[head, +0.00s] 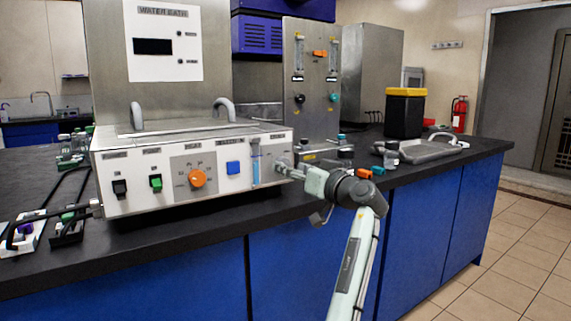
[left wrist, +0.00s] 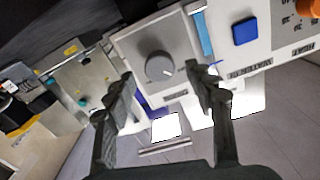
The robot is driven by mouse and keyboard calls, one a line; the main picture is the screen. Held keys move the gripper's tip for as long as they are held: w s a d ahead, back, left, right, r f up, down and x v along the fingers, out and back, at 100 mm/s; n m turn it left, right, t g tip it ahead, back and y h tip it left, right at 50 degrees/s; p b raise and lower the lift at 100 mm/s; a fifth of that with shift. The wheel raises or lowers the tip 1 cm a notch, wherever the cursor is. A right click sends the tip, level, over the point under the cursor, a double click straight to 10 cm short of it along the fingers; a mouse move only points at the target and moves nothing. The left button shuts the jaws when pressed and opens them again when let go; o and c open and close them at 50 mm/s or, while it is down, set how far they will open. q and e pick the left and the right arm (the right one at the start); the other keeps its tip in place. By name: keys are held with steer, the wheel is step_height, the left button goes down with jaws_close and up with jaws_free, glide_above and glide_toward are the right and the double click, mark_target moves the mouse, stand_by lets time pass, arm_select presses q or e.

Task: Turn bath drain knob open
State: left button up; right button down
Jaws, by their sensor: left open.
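The water bath (head: 200,180) stands on the bench with its front control panel facing me. Its drain knob (left wrist: 158,66) is a round grey knob on a light grey plate at the right end of the panel, with a small pale mark on its rim. My left gripper (head: 286,170) is at that end of the panel and largely covers the knob in the head view. In the left wrist view the open fingers (left wrist: 160,77) are on either side of the knob, with gaps between them and it. I cannot tell how far the fingertips are from the panel.
An orange dial (head: 197,179), a blue button (head: 233,168) and a sight tube (head: 256,165) are left of the knob. Small bottles (head: 391,155) and a metal tray (head: 420,150) stand farther right on the black bench. The floor right of the bench is clear.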

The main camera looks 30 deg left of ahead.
arm_select(q)
steer(key=x, duration=0.3)
steer(key=shift+w+a, duration=0.2)
steer(key=shift+a, duration=0.1)
arm_select(e)
steer(key=shift+x, duration=0.95)
steer(key=shift+w+a, duration=0.1)
steer(key=shift+a, duration=0.1)
arm_select(q)
steer(key=c, duration=1.2)
steer(key=shift+o, duration=0.2)
arm_select(e)
steer(key=shift+a+r, duration=0.1)
steer(key=shift+a, duration=0.05)
